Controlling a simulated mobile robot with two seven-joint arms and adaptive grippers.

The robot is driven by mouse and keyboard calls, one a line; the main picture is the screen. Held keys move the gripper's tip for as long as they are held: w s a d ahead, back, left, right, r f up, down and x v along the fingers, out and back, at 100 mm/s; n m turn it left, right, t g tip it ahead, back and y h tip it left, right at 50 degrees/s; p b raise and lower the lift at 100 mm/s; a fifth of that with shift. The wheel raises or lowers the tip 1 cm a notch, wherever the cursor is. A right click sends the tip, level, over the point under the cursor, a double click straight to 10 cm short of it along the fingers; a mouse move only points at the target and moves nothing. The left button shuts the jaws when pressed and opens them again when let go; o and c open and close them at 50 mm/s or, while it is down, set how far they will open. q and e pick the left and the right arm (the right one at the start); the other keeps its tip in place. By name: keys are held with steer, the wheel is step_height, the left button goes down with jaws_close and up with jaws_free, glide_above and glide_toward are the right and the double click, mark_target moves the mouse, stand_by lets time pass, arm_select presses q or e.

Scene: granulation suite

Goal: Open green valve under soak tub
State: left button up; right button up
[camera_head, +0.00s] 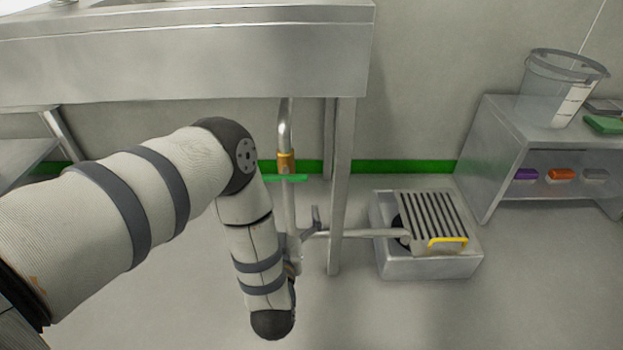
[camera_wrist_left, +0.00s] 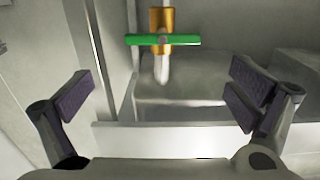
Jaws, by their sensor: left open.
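The green valve handle (camera_head: 290,178) lies level, crosswise to the upright pipe (camera_head: 285,125) under the steel soak tub (camera_head: 200,65). Its brass body (camera_head: 287,160) sits on that pipe. In the left wrist view the green handle (camera_wrist_left: 180,40) shows as a level bar across the brass body (camera_wrist_left: 161,20), upper centre. My left gripper (camera_wrist_left: 165,92) is open and empty, with its fingers spread to either side, below the handle in that view and apart from it. In the head view my left arm hides most of this gripper. My right gripper is in neither view.
A tub leg (camera_head: 341,190) stands just right of the pipe. A side pipe (camera_head: 365,233) runs to a floor drain box (camera_head: 425,265) with a slatted grate (camera_head: 432,215). A steel shelf (camera_head: 490,150) with a clear bucket (camera_head: 555,90) stands at right. Floor between is open.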

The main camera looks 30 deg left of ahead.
mark_target(284, 176)
arm_select(q)
steer(key=b+x, duration=0.2)
steer(key=x, duration=0.8)
steer(key=shift+w+a+f, duration=0.1)
steer(key=shift+w+a, duration=0.05)
steer(key=shift+a, duration=0.2)
steer(key=shift+w+a+b, duration=0.1)
steer(key=shift+w+b, duration=0.15)
steer(key=shift+b, duration=0.05)
steer(key=shift+c, duration=0.6)
steer(key=c, duration=0.8)
